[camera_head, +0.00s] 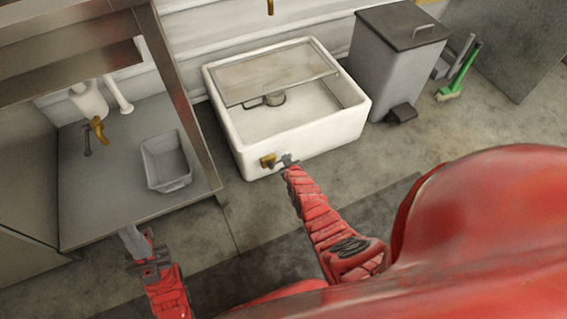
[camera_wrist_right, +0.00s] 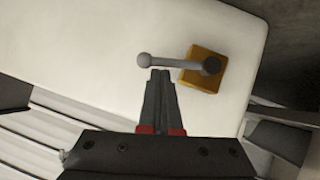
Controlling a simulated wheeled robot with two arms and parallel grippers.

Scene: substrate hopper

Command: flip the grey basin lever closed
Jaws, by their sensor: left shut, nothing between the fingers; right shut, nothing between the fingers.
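The grey lever (camera_wrist_right: 178,63) sits on a brass block on the front wall of the white basin (camera_head: 303,157). In the right wrist view it reaches left from its pivot on the brass block (camera_wrist_right: 196,84) to a round knob. In the head view the brass block (camera_head: 267,160) shows low on the basin front. My right gripper (camera_wrist_right: 160,74) is shut and empty, its tips just beside the lever's bar; I cannot tell whether they touch. In the head view the right gripper (camera_head: 289,163) partly hides the lever. My left gripper (camera_head: 133,236) is shut and empty near the counter's front edge.
A grey counter (camera_head: 100,205) with a grey tub (camera_head: 167,162) stands left of the basin. A glass-like panel (camera_head: 277,74) and a pan (camera_head: 268,100) are at the basin. A grey bin (camera_head: 385,60) and green brush (camera_head: 459,78) stand right. Floor in front is clear.

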